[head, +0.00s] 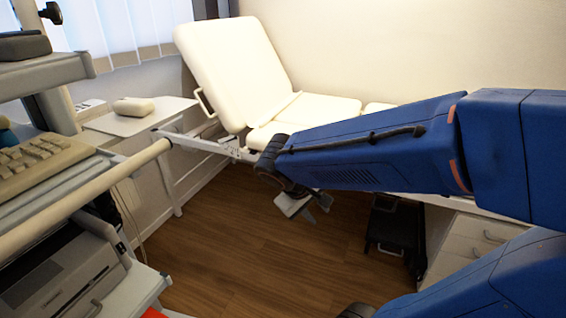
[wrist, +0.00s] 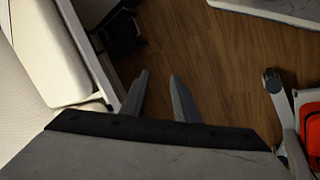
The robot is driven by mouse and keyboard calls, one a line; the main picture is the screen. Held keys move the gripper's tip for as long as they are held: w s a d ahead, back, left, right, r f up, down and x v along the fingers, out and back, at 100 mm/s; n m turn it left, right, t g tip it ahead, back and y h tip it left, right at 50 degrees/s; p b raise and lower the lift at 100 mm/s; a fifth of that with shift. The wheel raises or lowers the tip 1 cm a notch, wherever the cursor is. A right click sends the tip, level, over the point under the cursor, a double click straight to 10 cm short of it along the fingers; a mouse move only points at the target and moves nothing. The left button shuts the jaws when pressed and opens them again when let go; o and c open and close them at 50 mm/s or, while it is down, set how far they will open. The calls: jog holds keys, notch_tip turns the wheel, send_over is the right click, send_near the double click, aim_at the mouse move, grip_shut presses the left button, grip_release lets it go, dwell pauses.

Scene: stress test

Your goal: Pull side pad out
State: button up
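A cream exam couch (head: 300,112) with its backrest (head: 232,70) raised stands along the wall. A small pale pad section (head: 379,107) shows beyond its seat, mostly hidden behind my arm. I cannot tell for sure which part is the side pad. In the wrist view a cream padded part of the couch (wrist: 42,55) fills the upper left. My gripper (head: 307,210) hangs above the floor in front of the couch. In the wrist view its two fingers (wrist: 159,75) are apart, with bare floor between them. It touches nothing that I can see.
A white side table (head: 150,118) with a small white rounded object (head: 134,106) stands left of the couch. A cart with a keyboard (head: 40,160) and printer (head: 65,275) is at the left. A black item (head: 390,235) and drawers (head: 470,240) are right. The middle floor (head: 220,240) is clear.

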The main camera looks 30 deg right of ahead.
jog(key=w+d+n+t+h, duration=0.25)
jog(key=w+h, duration=0.35)
jog(key=w, duration=0.6)
jog(key=w+a+f+n+t, duration=0.2)
jog(key=w+a+t, duration=0.1)
jog(key=w, duration=0.4)
jog(key=w+a+f+n+t, duration=0.2)
jog(key=w, duration=0.5)
jog(key=shift+h, duration=0.3)
jog(key=x, duration=1.7)
jog(key=shift+r, duration=0.4)
grip_shut()
